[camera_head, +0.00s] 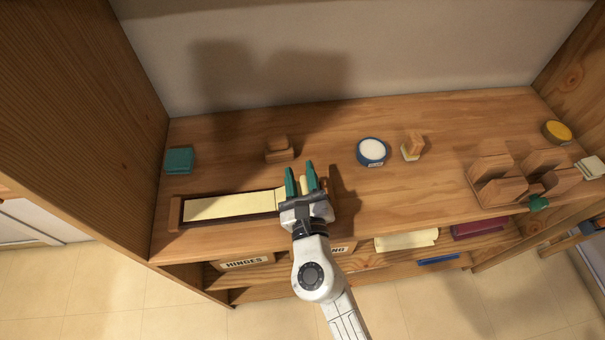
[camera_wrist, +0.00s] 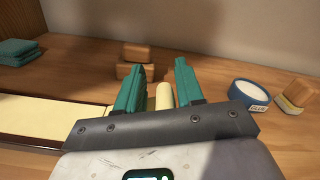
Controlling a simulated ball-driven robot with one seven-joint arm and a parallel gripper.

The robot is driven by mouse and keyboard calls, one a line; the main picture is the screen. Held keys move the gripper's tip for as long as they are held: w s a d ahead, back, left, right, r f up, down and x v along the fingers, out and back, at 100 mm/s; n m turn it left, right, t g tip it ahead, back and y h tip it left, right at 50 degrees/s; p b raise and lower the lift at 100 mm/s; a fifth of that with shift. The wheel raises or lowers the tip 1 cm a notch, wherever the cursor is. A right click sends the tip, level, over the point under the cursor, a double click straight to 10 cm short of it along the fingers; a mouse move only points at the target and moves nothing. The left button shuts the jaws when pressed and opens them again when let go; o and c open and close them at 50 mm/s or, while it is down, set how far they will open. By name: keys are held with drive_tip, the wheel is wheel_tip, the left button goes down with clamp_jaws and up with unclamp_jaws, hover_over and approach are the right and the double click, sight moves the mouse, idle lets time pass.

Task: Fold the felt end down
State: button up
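A pale yellow felt strip (camera_head: 232,206) lies in a long, dark-lined wooden tray (camera_head: 176,215) at the front left of the bench; it also shows in the wrist view (camera_wrist: 45,117). Its right end (camera_wrist: 164,97) appears to stand up, cream-coloured and rounded, between my fingers. My gripper (camera_head: 301,176) is over the tray's right end, with its two teal fingers apart on either side of that felt end. The wrist view shows a clear gap between the fingers (camera_wrist: 160,78); I cannot tell whether either touches the felt. My gripper hides the tray's right end.
Behind are a stepped wooden block (camera_head: 279,150), a blue glue pot (camera_head: 371,151) and a small wood-topped block (camera_head: 412,147). Folded teal cloth (camera_head: 180,160) lies at left. A wooden rack (camera_head: 497,186) and yellow tin (camera_head: 557,131) stand at right. The middle right bench is clear.

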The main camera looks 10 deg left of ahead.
drive_tip(key=shift+o, duration=0.4)
drive_tip(key=shift+d, duration=0.1)
drive_tip(key=shift+s+f, duration=0.1)
drive_tip(key=shift+s, duration=0.2)
drive_tip(key=b+v, duration=0.2)
drive_tip(key=v, duration=0.8)
drive_tip(key=shift+d, duration=0.1)
